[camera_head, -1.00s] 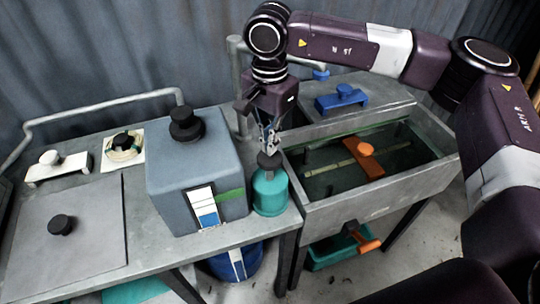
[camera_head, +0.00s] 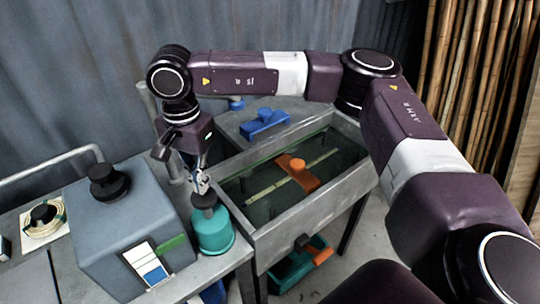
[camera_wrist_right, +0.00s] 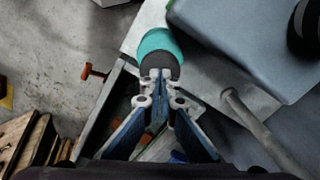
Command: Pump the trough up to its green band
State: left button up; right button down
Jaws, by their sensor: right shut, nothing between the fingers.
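The trough (camera_head: 262,238) is a grey metal basin right of the pump in the head view. It holds dark water (camera_head: 260,205), and a thin green band (camera_head: 262,163) shows along its inner wall. The teal pump (camera_head: 214,232) with a dark knob (camera_head: 204,201) stands at the trough's left end. It also shows in the wrist view (camera_wrist_right: 158,42). My right gripper (camera_head: 201,188) is shut and empty, pointing down with its tips at the knob. In the wrist view its tips (camera_wrist_right: 159,74) overlap the knob; I cannot tell whether they touch. My left gripper is out of view.
A grey-blue box (camera_head: 110,225) with a black knob and a white-and-blue gauge (camera_head: 147,265) stands close left of the pump. A teal bin (camera_head: 290,270) sits below.

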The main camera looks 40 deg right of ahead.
aim_at(204, 197)
notch_tip(204, 197, down, 7)
jog(key=b, duration=0.6)
jog(key=shift+r+p, duration=0.4)
jog(key=shift+r, duration=0.2)
jog(key=shift+r+p, duration=1.25)
jog(key=shift+r, duration=1.65)
jog(key=shift+f, duration=0.15)
jog(key=shift+f+b, duration=2.85)
jog(key=shift+f, duration=0.5)
jog(key=shift+r+p, duration=0.5)
jog(key=shift+r, duration=0.3)
jog(key=shift+r+p, duration=1.3)
jog(key=shift+r, duration=1.4)
